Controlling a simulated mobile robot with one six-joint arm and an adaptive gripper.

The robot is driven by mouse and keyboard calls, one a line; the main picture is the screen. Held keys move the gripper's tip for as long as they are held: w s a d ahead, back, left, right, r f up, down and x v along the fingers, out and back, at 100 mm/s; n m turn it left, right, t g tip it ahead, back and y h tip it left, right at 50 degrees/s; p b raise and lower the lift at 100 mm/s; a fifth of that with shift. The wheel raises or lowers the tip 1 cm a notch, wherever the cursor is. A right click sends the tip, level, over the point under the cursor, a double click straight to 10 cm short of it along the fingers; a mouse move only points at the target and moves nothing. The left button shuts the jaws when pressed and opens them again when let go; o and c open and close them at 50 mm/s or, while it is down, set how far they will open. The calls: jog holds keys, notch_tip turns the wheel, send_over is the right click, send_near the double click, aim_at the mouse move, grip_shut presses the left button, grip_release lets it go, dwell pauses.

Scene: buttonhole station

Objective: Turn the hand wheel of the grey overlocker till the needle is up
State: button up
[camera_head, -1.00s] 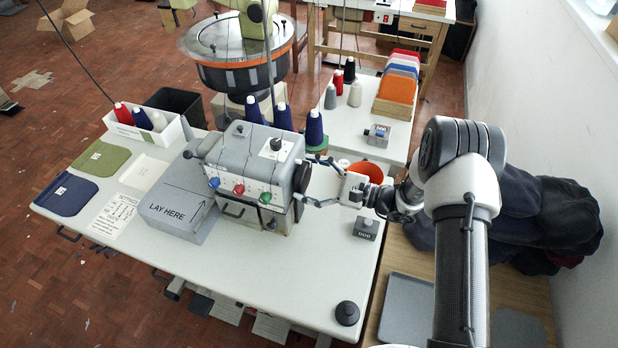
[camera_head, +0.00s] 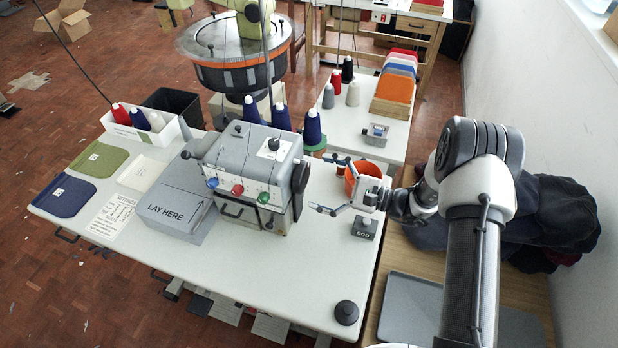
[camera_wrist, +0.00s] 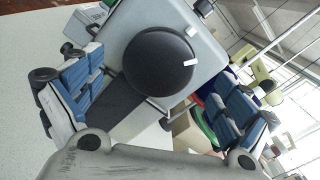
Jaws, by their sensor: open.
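The grey overlocker (camera_head: 250,165) stands on the white table with blue, red and green knobs on its front. Its dark hand wheel (camera_head: 301,177) is on its right side. In the wrist view the hand wheel (camera_wrist: 157,62) is a round black disc with white marks, ahead of and between the fingers. My gripper (camera_head: 328,185) is open and empty, to the right of the wheel and apart from it. In the wrist view my gripper's (camera_wrist: 150,105) two blue-padded fingers are spread wide. The needle cannot be made out in either view.
An orange bowl (camera_head: 352,180) is just behind my gripper, and a small grey counter block (camera_head: 365,228) is in front of it. Thread cones (camera_head: 312,127) stand behind the machine. A black round knob (camera_head: 347,313) is at the table's front right. The table's front middle is clear.

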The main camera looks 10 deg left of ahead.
jog(key=s+d, duration=0.1)
jog(key=d, duration=0.7)
jog(key=shift+s, duration=0.15)
jog(key=shift+d, duration=0.1)
jog(key=shift+d, duration=0.1)
